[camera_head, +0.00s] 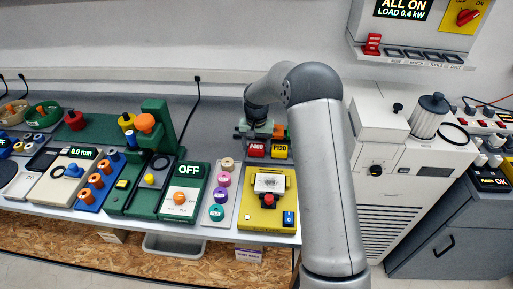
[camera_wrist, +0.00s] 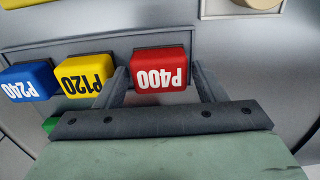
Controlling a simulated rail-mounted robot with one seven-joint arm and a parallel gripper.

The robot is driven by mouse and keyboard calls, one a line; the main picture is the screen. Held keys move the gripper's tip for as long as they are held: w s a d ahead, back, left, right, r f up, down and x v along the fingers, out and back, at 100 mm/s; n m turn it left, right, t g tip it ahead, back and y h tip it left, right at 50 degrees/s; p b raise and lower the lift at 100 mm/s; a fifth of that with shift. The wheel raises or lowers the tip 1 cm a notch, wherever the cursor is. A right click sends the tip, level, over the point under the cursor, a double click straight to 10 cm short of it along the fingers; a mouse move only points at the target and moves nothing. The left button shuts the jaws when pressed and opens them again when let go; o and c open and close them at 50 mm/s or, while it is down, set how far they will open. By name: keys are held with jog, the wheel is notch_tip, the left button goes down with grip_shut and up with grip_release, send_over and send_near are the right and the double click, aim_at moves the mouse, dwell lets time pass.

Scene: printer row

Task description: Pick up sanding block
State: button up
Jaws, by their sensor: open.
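Three sanding blocks lie in a row in the wrist view: a red block marked P400 (camera_wrist: 160,70), a yellow block marked P120 (camera_wrist: 84,74) and a blue block marked P240 (camera_wrist: 28,81). My gripper (camera_wrist: 159,76) is open, with one finger on each side of the red block. I cannot tell whether the fingers touch it. In the head view the red block (camera_head: 256,151) and the yellow block (camera_head: 280,151) show just in front of my gripper (camera_head: 257,138). The blue block is hidden there, behind my arm.
A yellow machine (camera_head: 284,212) with a red knob stands on the bench in front of the blocks. Left of it is a strip of colored rings (camera_head: 216,213) and a green OFF unit (camera_head: 187,172). A large white machine (camera_head: 385,150) stands right of my arm.

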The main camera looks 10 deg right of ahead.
jog(key=shift+f, duration=0.7)
jog(key=c, duration=0.7)
jog(key=shift+c, duration=0.2)
jog(key=shift+r, duration=0.1)
jog(key=shift+r, duration=0.2)
jog(key=r, duration=0.1)
jog(key=r+b, duration=0.1)
jog(key=r, duration=0.1)
jog(key=shift+s+d, duration=0.1)
jog(key=shift+s, duration=0.1)
jog(key=s+d+r+b, duration=0.3)
jog(key=s+r, duration=0.6)
jog(key=s, duration=0.4)
jog(key=shift+d+r+b, duration=0.25)
jog(key=shift+d+b, duration=0.15)
jog(key=shift+d, duration=0.15)
